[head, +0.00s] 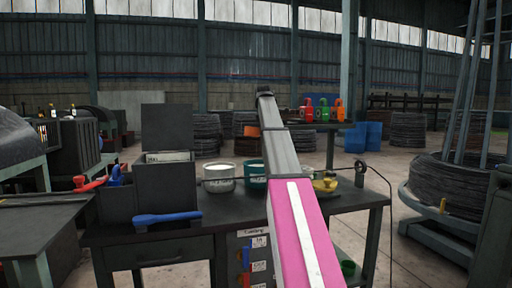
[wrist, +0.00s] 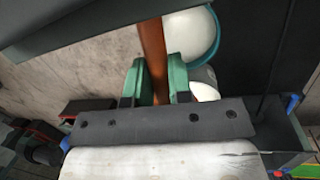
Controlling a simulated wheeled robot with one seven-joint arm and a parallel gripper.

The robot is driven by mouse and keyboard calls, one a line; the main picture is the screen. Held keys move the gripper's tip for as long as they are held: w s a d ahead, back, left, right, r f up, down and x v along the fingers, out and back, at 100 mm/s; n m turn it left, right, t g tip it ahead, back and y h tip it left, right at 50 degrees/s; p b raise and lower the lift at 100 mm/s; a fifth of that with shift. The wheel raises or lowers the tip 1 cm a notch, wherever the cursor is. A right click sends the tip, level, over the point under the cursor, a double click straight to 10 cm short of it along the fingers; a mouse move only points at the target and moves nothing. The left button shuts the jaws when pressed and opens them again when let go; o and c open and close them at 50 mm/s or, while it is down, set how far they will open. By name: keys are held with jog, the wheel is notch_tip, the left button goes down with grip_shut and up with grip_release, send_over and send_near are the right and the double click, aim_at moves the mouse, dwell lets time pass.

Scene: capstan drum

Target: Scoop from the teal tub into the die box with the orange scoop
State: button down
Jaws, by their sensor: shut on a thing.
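My gripper (wrist: 154,80) is shut on the orange scoop (wrist: 152,50), whose handle stands between the green finger pads in the wrist view; its far end runs out of frame. The teal tub (head: 257,180) stands on the dark bench, partly hidden behind my arm in the head view. In the wrist view the teal tub (wrist: 216,42) holds white stuff and lies right of the scoop. A dark box with a raised lid, seemingly the die box (head: 167,190), stands left of the tubs. In the head view my gripper is not clearly visible; an orange patch shows beside my arm.
A pale tub (head: 219,178) stands between box and teal tub. A blue-handled tool (head: 166,217) lies at the bench's front edge. A yellow item (head: 325,185) sits right of my arm. Red and blue tools stand in a bin at left. The bench front centre is clear.

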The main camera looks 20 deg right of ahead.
jog(key=shift+w+d+r, duration=0.1)
jog(key=shift+w+r, duration=0.1)
jog(key=shift+r, duration=1)
jog(key=s, duration=2.1)
jog(key=shift+s+f, duration=0.2)
jog(key=shift+w, duration=0.1)
